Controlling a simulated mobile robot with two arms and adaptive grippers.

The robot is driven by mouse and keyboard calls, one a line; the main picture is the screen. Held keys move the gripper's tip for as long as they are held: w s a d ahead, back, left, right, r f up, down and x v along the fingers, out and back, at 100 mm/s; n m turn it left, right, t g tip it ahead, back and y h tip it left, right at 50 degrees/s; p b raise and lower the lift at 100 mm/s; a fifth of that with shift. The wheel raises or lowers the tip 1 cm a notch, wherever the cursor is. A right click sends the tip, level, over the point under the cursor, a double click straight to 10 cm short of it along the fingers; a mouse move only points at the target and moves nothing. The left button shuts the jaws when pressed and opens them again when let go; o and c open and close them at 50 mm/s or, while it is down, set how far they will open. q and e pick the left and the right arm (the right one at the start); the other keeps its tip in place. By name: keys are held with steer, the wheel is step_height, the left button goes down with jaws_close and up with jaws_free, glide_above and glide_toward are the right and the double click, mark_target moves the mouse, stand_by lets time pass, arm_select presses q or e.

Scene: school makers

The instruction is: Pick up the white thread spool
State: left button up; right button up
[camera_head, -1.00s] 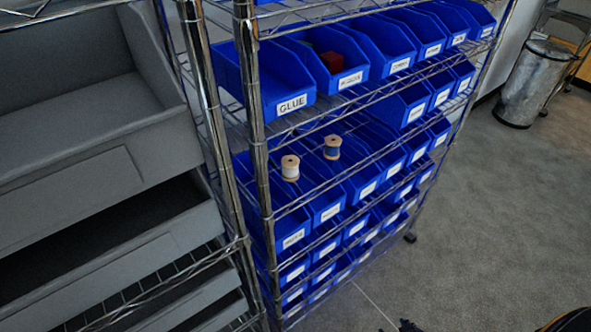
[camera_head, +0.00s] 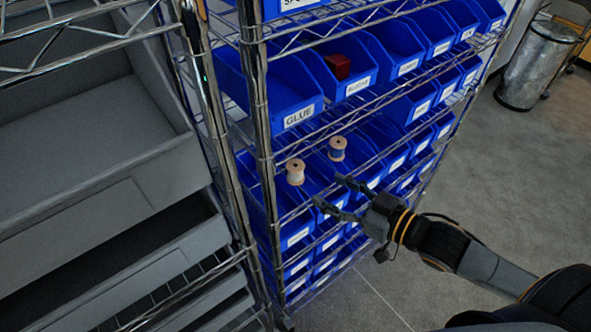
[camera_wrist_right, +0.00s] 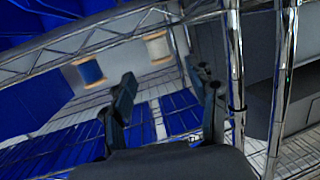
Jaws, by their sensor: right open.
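The white thread spool (camera_head: 295,173) has pale wooden ends and stands upright on a wire shelf of the rack, in front of the blue bins. It also shows in the right wrist view (camera_wrist_right: 157,47), beyond the space between the fingers. My right gripper (camera_head: 331,191) is open and empty, to the right of and slightly below the white spool in the head view, apart from it. Its two dark fingers also show in the right wrist view (camera_wrist_right: 161,77). My left gripper is in neither view.
A second spool with blue thread (camera_head: 337,149) stands close by, right of and behind the white one. Wire shelves lie above and below. A chrome post (camera_head: 262,130) stands left of the white spool. A glue bin (camera_head: 297,118) sits on the shelf above.

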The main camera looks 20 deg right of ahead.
mark_target(302, 173)
steer(key=x, duration=0.5)
steer(key=shift+w+a+p, duration=0.2)
steer(key=shift+w+p, duration=0.15)
steer(key=shift+w+a+p, duration=0.2)
steer(key=shift+w+p, duration=0.1)
steer(key=shift+w, duration=0.15)
steer(key=p+x, duration=0.1)
steer(key=x, duration=0.2)
steer(key=shift+w, duration=0.25)
steer(key=shift+w+a+f, duration=0.2)
steer(key=shift+w+a, duration=0.05)
steer(key=shift+w, duration=0.1)
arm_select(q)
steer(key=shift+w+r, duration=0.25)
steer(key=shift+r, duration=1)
arm_select(e)
steer(key=c, duration=1)
